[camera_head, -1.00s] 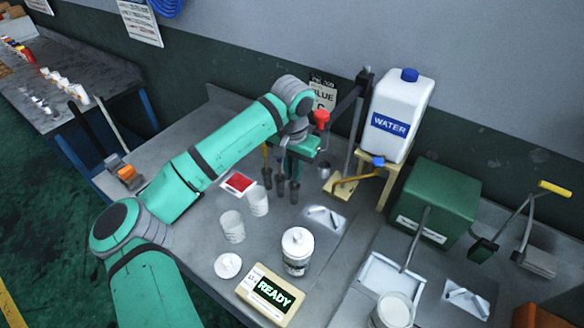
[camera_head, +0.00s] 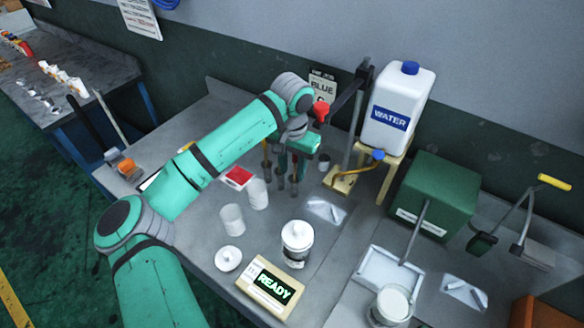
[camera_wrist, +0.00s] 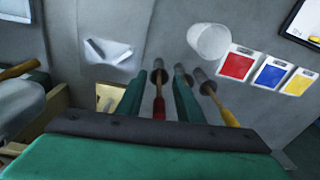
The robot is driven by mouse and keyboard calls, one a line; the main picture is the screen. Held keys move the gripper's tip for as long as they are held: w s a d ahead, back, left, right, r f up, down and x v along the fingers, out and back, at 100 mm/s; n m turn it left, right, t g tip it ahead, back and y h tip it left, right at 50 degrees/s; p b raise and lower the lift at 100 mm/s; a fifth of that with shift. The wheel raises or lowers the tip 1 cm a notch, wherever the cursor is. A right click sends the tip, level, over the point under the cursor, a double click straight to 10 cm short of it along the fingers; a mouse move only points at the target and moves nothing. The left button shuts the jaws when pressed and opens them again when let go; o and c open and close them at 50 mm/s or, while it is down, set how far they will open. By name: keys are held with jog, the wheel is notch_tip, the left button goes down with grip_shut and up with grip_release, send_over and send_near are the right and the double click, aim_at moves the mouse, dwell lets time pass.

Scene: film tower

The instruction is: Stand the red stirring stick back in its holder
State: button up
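The red stirring stick (camera_wrist: 159,104) stands between the fingers of my gripper (camera_wrist: 159,92) in the wrist view. Its lower end is at a dark, tube-like holder (camera_wrist: 157,76), and it looks upright in it; how deep it sits is hidden. My fingers are apart, with a visible gap on each side of the red handle. In the head view my gripper (camera_head: 298,150) is above the row of dark holders, and the red stick (camera_head: 296,166) shows below it over the right-hand holder. A yellow-handled stick (camera_wrist: 222,108) stands in another holder. The middle stick is mostly hidden by a finger.
A water jug (camera_head: 397,110) on a wooden stand and a green box (camera_head: 437,195) are to the right. A red card (camera_head: 237,178) lies left of the holders.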

notch_tip(320, 180, up, 11)
jog(key=shift+s, duration=0.4)
jog(key=shift+f, duration=0.15)
dwell(0.5)
